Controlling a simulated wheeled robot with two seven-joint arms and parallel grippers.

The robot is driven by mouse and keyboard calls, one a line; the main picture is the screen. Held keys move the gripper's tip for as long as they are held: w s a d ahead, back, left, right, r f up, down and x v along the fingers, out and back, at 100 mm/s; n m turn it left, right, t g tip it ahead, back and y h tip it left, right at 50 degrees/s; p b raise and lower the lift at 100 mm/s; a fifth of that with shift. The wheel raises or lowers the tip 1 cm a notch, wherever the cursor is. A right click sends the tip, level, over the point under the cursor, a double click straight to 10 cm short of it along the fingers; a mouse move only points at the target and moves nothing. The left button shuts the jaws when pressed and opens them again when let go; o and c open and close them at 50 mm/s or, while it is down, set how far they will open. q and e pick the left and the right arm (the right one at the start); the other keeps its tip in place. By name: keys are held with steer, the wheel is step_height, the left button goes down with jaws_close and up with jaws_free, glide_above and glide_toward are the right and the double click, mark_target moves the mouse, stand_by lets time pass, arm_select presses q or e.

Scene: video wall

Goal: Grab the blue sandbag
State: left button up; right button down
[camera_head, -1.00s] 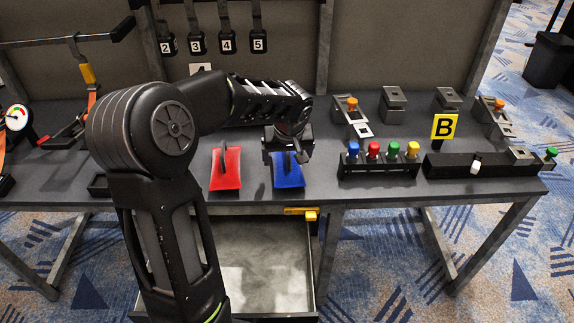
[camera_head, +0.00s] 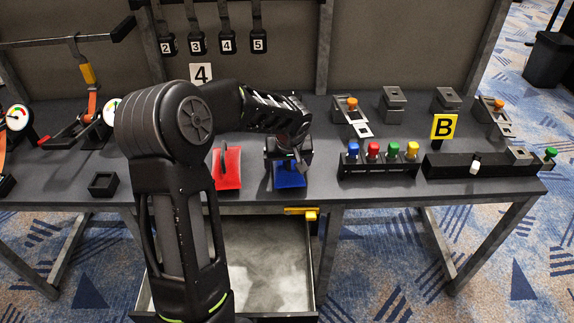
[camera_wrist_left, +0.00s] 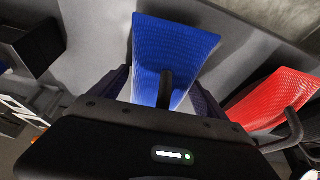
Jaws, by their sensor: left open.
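The blue sandbag (camera_head: 289,179) lies on the grey table near its front edge, partly hidden under my left gripper (camera_head: 288,163) in the head view. In the left wrist view the blue sandbag (camera_wrist_left: 172,58) lies straight ahead, with its dark handle standing up between the fingers of my left gripper (camera_wrist_left: 160,92). The gripper is open, with one finger on each side of the handle; I cannot tell whether they touch it. My right gripper is not in view.
A red sandbag (camera_head: 227,168) lies just left of the blue one. A small black square holder (camera_head: 103,183) is on the left. A rack of coloured knobs (camera_head: 378,168) stands to the right. An open drawer (camera_head: 262,260) sits below the table edge.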

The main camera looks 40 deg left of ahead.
arm_select(q)
steer(key=shift+c, duration=0.3)
jaws_close()
stand_by(0.7)
steer(key=shift+w+r, duration=0.1)
steer(key=shift+r, duration=0.05)
